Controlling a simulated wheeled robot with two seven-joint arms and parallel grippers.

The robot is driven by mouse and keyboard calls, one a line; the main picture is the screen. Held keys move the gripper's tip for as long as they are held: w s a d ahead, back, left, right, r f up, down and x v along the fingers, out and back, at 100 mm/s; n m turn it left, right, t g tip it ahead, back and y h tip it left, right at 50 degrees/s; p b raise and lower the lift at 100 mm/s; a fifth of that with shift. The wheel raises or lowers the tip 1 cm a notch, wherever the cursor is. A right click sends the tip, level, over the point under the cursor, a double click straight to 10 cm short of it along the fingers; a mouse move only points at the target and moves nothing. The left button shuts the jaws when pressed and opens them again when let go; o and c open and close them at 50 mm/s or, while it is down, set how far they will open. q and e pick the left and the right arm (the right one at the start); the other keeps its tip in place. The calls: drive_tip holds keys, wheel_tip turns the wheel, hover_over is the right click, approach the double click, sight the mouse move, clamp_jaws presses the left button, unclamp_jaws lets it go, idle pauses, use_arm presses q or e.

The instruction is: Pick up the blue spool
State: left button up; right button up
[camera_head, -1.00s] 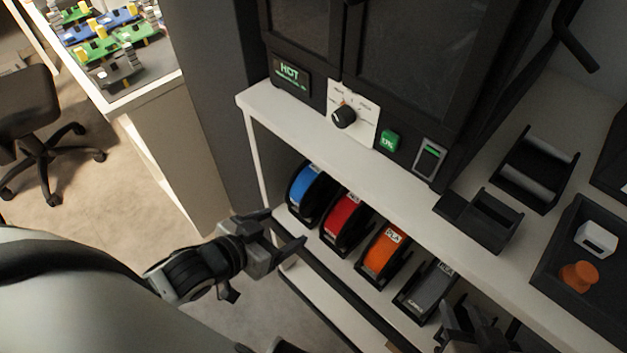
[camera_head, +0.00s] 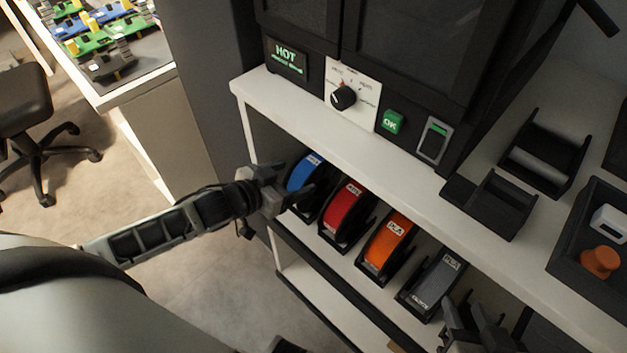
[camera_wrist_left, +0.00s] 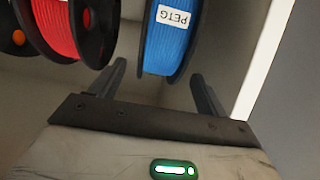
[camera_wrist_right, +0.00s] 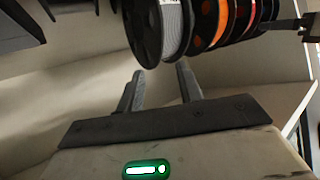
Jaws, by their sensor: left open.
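The blue spool (camera_head: 306,172), labelled PETG, stands upright in a black holder at the left end of the shelf under the oven. My left gripper (camera_head: 298,181) is at its front, open and empty, partly covering it in the head view. In the left wrist view the blue spool (camera_wrist_left: 171,40) sits ahead of and between the spread fingers (camera_wrist_left: 158,72); I cannot tell whether they touch it. My right gripper (camera_head: 462,305) is low at the right, near the grey spool (camera_head: 436,280). In the right wrist view its fingers (camera_wrist_right: 160,70) are apart and empty.
A red spool (camera_head: 345,208) and an orange spool (camera_head: 389,240) stand to the right of the blue one. The white upper shelf (camera_head: 300,105) overhangs the spools. A dark tray (camera_head: 570,262) and a roller stand (camera_head: 545,158) rest on top.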

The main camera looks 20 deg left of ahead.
sight(305, 170)
use_arm(q)
drive_tip(key=x, duration=0.2)
drive_tip(key=b+x, duration=0.1)
drive_tip(key=x, duration=0.2)
drive_tip(key=shift+w+d+r, duration=0.1)
drive_tip(key=shift+w+d, duration=0.1)
drive_tip(key=shift+w, duration=0.1)
drive_tip(key=c, duration=1.5)
drive_tip(key=shift+r, duration=0.15)
clamp_jaws()
